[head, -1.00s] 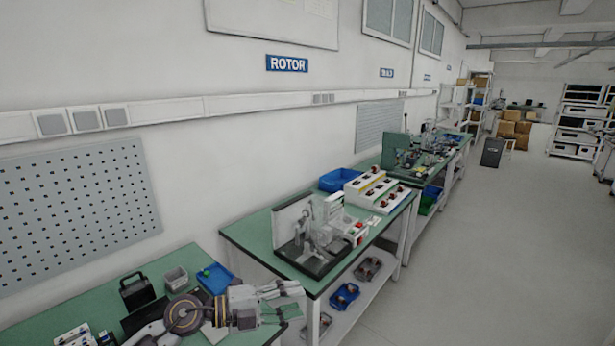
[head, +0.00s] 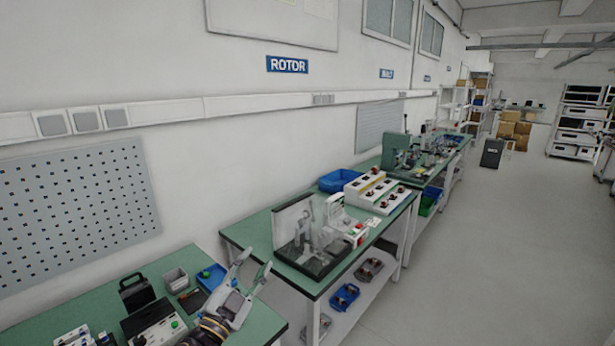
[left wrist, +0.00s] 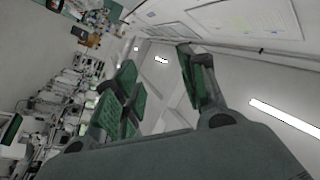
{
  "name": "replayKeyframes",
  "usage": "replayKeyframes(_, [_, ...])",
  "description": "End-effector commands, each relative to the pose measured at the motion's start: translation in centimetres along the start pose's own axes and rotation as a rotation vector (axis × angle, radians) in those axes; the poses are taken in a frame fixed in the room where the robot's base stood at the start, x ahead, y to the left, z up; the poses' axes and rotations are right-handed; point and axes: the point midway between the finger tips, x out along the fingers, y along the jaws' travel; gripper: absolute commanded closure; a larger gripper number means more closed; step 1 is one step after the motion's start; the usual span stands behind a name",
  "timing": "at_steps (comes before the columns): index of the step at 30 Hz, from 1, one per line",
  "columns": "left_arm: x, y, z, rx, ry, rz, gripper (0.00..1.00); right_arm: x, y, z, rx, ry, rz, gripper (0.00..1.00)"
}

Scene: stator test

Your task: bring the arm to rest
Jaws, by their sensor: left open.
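My left gripper (head: 252,277) is at the bottom of the head view, above the right part of the near green bench. Its two fingers are spread and point up and away, with nothing between them. In the left wrist view the open fingers (left wrist: 160,85) show green pads, with only the tilted room and ceiling beyond them. My right gripper is not in view.
The near bench (head: 95,297) holds a black-handled box (head: 136,291), a grey bin (head: 176,280), a blue tray (head: 212,277) and a device with a green button (head: 155,325). A second bench (head: 250,232) carries a test fixture (head: 305,240). The floor (head: 470,270) at right is clear.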

Motion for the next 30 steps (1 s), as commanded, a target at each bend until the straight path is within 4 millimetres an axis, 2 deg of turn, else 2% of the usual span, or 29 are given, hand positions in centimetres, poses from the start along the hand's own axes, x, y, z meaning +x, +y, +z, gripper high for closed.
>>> replayKeyframes(7, [-2.6, -0.9, 4.8, -0.122, -0.25, -0.083, 0.59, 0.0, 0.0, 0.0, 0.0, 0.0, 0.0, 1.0])
replayKeyframes(14, [-6.3, -0.2, 9.4, -0.222, -0.497, -0.11, 0.59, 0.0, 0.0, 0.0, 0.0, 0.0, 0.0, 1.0])
replayKeyframes(21, [-11.4, 1.9, 13.4, -0.324, -0.761, -0.089, 0.59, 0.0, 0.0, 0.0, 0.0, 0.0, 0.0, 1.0])
replayKeyframes(30, [-19.1, 5.8, 16.4, -0.445, -1.084, 0.011, 0.59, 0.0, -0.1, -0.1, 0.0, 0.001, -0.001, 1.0])
